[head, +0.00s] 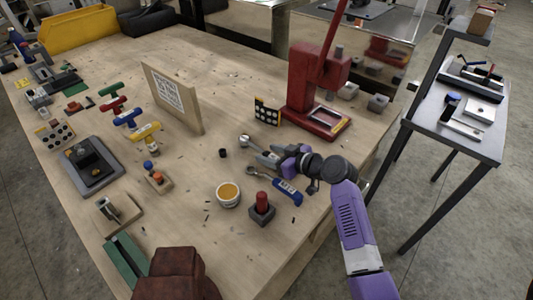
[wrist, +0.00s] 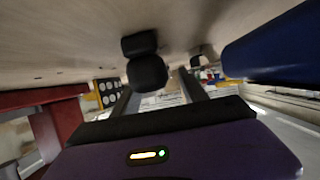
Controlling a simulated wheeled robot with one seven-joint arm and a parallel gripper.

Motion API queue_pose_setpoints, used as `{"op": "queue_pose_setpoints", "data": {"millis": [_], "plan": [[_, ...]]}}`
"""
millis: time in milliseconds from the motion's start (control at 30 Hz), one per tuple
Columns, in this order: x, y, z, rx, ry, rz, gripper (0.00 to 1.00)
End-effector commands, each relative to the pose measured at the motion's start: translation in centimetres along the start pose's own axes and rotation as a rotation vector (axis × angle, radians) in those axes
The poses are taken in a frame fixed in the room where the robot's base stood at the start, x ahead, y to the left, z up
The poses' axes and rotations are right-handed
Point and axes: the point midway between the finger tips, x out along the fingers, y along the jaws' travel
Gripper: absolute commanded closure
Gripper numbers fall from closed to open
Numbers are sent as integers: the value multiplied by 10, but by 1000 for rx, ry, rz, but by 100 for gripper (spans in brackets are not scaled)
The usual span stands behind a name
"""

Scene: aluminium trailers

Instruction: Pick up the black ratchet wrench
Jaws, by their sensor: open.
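In the wrist view a black rounded shape, apparently the wrench's handle (wrist: 147,72), is close to the camera, between or just above my two grey fingers (wrist: 156,84). My gripper is open and low over the table; I cannot tell whether it touches the handle.
A blue-handled tool (head: 287,190) lies close beside my gripper; its blue handle (wrist: 270,45) shows large in the wrist view. A red press (head: 315,100) and a dotted board (head: 267,112) stand behind. A small black cup (head: 222,153), yellow-filled bowl (head: 228,194) and red-knobbed block (head: 262,208) are nearby.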

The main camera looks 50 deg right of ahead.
Motion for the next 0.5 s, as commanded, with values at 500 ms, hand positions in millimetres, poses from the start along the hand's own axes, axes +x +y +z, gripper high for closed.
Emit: {"op": "queue_pose_setpoints", "data": {"millis": [500], "plan": [[21, 0, 0, 0, 0, 0, 59]]}}
